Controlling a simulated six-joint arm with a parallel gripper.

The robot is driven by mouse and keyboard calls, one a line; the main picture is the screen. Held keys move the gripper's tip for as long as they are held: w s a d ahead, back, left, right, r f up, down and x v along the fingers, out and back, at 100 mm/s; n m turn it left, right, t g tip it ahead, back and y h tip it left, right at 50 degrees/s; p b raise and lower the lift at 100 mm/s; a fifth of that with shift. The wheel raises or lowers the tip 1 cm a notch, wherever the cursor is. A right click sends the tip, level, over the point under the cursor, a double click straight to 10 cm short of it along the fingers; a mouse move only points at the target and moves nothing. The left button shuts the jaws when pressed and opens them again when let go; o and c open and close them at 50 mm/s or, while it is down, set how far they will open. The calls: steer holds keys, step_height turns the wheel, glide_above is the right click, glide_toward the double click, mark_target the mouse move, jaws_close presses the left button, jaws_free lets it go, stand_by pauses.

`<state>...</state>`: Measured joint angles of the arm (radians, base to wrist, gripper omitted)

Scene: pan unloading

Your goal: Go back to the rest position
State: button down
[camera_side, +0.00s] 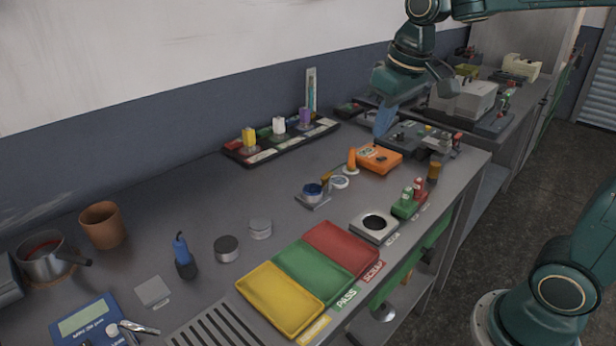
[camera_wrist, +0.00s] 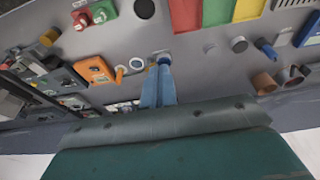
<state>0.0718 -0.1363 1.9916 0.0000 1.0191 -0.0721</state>
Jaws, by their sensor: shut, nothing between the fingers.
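My gripper (camera_side: 381,134) is raised over the far part of the bench in the side view, with its blue fingers pointing down. It is above and behind the orange box (camera_side: 388,165), and nothing hangs from it. In the wrist view the gripper (camera_wrist: 164,64) shows its two blue fingers together and empty. A metal pan (camera_side: 40,262) with a dark handle and a reddish inside sits at the far left of the bench, well away from my gripper.
Yellow (camera_side: 262,309), green (camera_side: 291,283) and red (camera_side: 345,248) trays lie along the front edge. A black rack (camera_side: 262,154) with coloured items stands by the wall. A terracotta pot (camera_side: 102,226) and blue-handled tool (camera_side: 183,258) stand at left. The bench middle has free room.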

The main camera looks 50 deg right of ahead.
steer(key=s+a+f+t, duration=0.2)
steer(key=s+f, duration=0.1)
steer(key=s, duration=1.3)
steer(key=shift+a+t, duration=0.2)
steer(key=shift+t, duration=0.1)
